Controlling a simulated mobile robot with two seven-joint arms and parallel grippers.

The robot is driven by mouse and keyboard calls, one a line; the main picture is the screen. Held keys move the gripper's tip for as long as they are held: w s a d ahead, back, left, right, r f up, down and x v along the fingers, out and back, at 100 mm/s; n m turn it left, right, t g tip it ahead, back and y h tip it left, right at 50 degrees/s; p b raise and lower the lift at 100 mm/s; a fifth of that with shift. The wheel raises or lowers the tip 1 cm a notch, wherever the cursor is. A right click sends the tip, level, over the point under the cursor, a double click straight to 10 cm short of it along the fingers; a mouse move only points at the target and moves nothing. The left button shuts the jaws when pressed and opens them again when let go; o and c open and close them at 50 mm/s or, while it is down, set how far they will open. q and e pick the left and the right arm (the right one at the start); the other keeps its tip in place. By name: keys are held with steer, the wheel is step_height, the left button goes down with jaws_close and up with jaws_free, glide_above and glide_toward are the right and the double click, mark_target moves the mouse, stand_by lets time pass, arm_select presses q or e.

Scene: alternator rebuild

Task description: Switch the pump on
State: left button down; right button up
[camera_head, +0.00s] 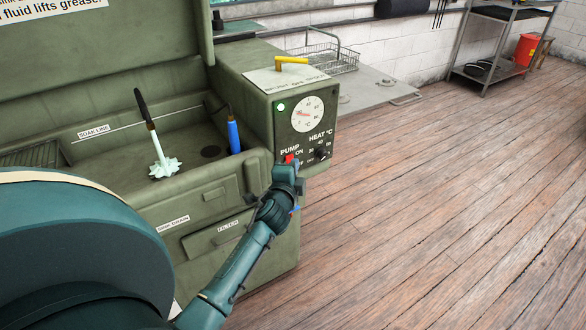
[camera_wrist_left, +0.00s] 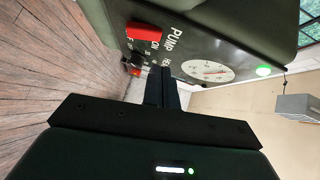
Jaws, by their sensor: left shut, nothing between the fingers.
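The red pump switch (camera_head: 289,158) is on the front of the green washer's control box, under the word PUMP and beside ON. In the left wrist view the red switch (camera_wrist_left: 145,32) is a rocker above and left of my fingertips. My left gripper (camera_head: 290,172) is right at the panel, just below the switch in the head view. Its fingers (camera_wrist_left: 163,72) are shut with nothing between them. I cannot tell whether they touch the panel. My right gripper is not in view.
The heat knob (camera_head: 321,154) is close to the right of the switch, below a dial gauge (camera_head: 307,114). A yellow-handled lever (camera_head: 291,60) is on the box top. The washer basin holds a brush (camera_head: 163,165) and a blue tool (camera_head: 234,137). The wooden floor to the right is clear.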

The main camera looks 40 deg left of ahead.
arm_select(q)
steer(key=v, duration=1)
steer(key=shift+r, duration=0.3)
